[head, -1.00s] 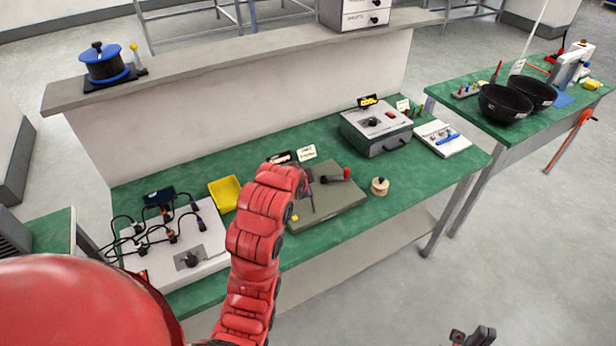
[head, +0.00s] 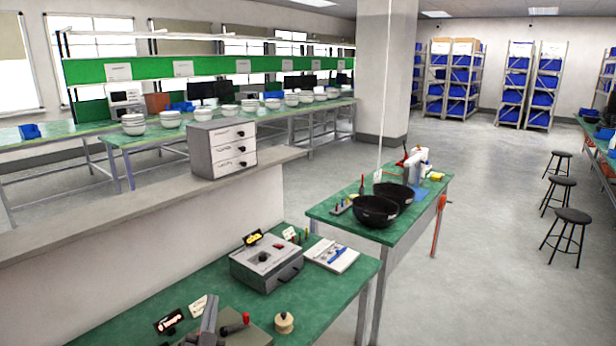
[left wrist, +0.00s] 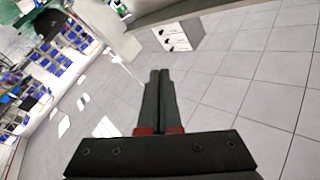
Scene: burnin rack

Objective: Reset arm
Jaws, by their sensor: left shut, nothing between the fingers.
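My left gripper (head: 209,318) shows at the bottom edge of the head view, as grey fingers in front of the green workbench (head: 335,285). In the left wrist view the two dark fingers of the left gripper (left wrist: 160,74) lie side by side, shut, with nothing between them. Beyond them is the grey tiled floor. The rest of my left arm is out of the head view. My right gripper is not in either view now.
A drawer unit (head: 222,149) stands on the ledge behind. Black bowls (head: 376,212) stand on the neighbouring table.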

